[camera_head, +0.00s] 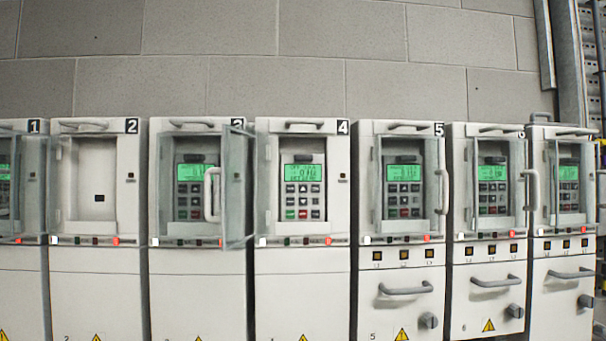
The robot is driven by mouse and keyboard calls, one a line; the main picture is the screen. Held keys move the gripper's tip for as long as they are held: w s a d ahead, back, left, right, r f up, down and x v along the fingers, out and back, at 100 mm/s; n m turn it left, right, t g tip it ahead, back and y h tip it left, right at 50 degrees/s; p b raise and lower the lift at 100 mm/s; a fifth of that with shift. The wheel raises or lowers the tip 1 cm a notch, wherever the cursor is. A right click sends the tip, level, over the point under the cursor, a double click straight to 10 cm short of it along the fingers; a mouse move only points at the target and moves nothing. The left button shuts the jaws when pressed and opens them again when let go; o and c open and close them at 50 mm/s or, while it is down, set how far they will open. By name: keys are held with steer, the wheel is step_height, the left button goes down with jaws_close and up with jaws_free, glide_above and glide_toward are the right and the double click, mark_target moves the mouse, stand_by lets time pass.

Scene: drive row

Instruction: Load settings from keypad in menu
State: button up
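A keypad (303,190) with a lit green display and several buttons sits in the recess of drive 4 (303,280). No glass shows in front of it. Its display text is too small to read surely. A glass door (238,190) stands swung out between drives 3 and 4, with a grey handle (212,195) on its left side. I cannot tell for sure which drive it belongs to. Drive 2 (98,275) has an open, empty recess (98,185) with a small dark socket and no keypad. My gripper is not in view.
Drive 3's keypad (196,188) is lit green. Drives 5 (400,260), 6 (490,255) and 7 (565,260) show lit keypads behind glass doors with handles. Drive 1 (18,285) is cut off at the left. A grey block wall (300,85) stands behind.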

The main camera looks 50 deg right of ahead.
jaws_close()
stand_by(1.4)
